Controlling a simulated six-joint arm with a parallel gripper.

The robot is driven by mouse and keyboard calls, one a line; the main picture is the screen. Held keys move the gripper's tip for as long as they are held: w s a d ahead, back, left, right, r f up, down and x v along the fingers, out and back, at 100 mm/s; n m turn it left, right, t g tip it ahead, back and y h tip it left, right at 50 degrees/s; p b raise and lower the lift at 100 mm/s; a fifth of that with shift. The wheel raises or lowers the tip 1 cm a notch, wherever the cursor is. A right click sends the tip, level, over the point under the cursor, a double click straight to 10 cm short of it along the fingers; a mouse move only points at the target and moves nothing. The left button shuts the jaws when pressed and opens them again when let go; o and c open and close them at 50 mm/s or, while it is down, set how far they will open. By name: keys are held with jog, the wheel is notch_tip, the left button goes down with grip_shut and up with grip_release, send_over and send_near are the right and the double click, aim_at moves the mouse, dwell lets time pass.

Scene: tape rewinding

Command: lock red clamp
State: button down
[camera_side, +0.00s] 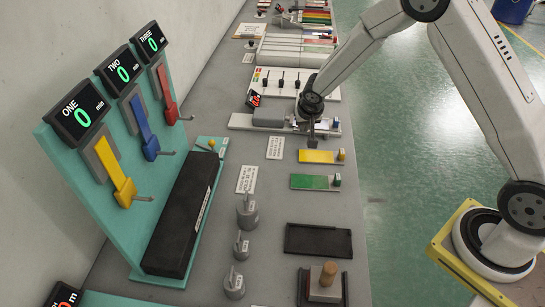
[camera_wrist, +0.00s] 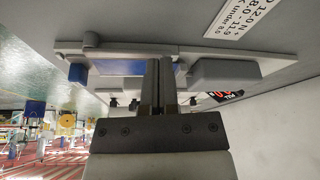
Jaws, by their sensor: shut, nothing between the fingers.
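The red piece (camera_side: 165,92), a long red strap-like lever, sits on the teal slanted board (camera_side: 62,165) under the display marked THREE (camera_side: 150,41), at the upper left of the side view. I take it for the red clamp; a small grey rod end shows beside its lower tip. My gripper (camera_side: 311,140) is far to its right, low over the front of a white-based fixture (camera_side: 243,121). In the wrist view my gripper's fingers (camera_wrist: 160,62) are shut and empty in front of that fixture. Whether they touch it I cannot tell. The red piece is not visible in the wrist view.
A yellow lever (camera_side: 115,175) and a blue lever (camera_side: 146,130) stand beside the red one. A long black block (camera_side: 182,220) lies before the board. Yellow (camera_side: 318,156) and green (camera_side: 312,182) plates and grey weights (camera_side: 247,212) occupy the table.

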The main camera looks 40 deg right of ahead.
jog(key=shift+w+d+m, duration=0.15)
jog(key=shift+w+m, duration=0.15)
jog(key=shift+m, duration=0.2)
jog(key=w+m, duration=0.1)
jog(key=w+d+m+g+h, duration=0.1)
jog(key=m, duration=0.1)
jog(key=shift+d+m, duration=0.25)
jog(key=shift+m, duration=0.05)
jog(key=d+m, duration=0.1)
jog(key=w+m+g, duration=0.1)
jog(key=m, duration=0.1)
jog(key=d+m+h, duration=0.1)
jog(key=shift+w+d+m+g, duration=0.3)
jog(key=shift+m, duration=0.1)
jog(key=d+m, duration=0.1)
jog(key=m+g, duration=0.1)
jog(key=shift+w+d+m, duration=0.2)
jog(key=shift+d+m, duration=0.1)
jog(key=shift+d, duration=0.1)
jog(key=d+m+g, duration=0.1)
jog(key=m, duration=0.1)
jog(key=shift+d+m, duration=0.35)
jog(key=shift+m, duration=0.05)
jog(key=shift+s+d+m+g, duration=0.2)
jog(key=shift+d+m+g, duration=0.4)
jog(key=shift+m, duration=0.4)
jog(key=shift+s+d, duration=0.15)
jog(key=shift+d, duration=0.3)
